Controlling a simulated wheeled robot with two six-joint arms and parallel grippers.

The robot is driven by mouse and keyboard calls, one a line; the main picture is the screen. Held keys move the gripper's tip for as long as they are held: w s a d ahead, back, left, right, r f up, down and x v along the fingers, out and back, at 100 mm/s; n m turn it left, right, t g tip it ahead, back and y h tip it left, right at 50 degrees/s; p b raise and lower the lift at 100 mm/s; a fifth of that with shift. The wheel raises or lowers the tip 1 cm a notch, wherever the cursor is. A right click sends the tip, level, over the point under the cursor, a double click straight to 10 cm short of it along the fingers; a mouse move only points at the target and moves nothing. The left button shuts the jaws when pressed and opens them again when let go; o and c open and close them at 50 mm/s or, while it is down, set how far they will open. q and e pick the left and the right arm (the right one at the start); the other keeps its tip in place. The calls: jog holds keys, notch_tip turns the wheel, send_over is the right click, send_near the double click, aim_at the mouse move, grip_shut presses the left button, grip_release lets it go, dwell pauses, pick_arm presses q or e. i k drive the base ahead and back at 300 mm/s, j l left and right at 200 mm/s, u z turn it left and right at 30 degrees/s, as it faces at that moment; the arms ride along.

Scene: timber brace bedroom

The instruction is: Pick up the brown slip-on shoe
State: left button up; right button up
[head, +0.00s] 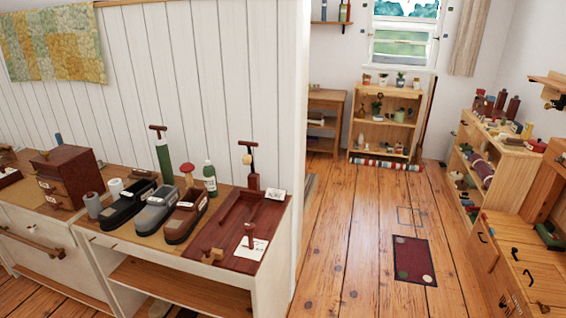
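A brown slip-on shoe (184,222) with a dark sole rests on the wooden bench top (140,240) at the left of the head view. It is the rightmost of three shoes in a row. A grey shoe (155,213) is close on its left, and a black shoe (126,208) is left of that. Neither of my grippers shows in the head view.
A dark red tray (233,222) is right of the brown shoe. A green bottle (209,178), a red mushroom-shaped object (187,172) and a dark green cylinder (164,160) stand behind. Grey and white cylinders are at left.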

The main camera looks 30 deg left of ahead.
aim_at(186, 215)
jog(key=u, duration=1.55)
